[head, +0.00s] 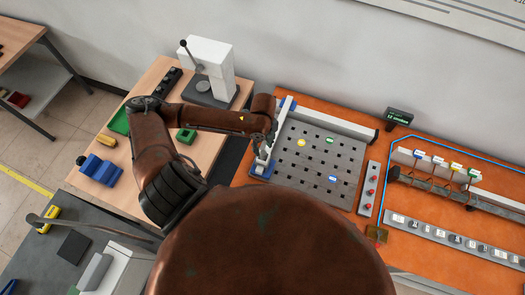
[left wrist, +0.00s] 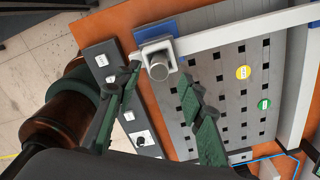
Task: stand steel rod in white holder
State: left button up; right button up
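In the head view my left gripper (head: 268,140) is over the left edge of the perforated grey plate, and my arm hides most of the rod and holder. My right gripper is not in view.
The perforated plate (head: 315,174) carries several coloured round and square markers. A white rail (head: 335,122) runs along its back. A strip with red buttons (head: 369,190) lies to its right. A white press-like machine (head: 208,62) stands on the wooden table at left.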

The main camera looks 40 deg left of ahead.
aim_at(263, 152)
pick_arm(q)
notch_tip(263, 152, up, 8)
jog(key=shift+f, duration=0.2)
jog(key=shift+f, duration=0.1)
dwell(0.8)
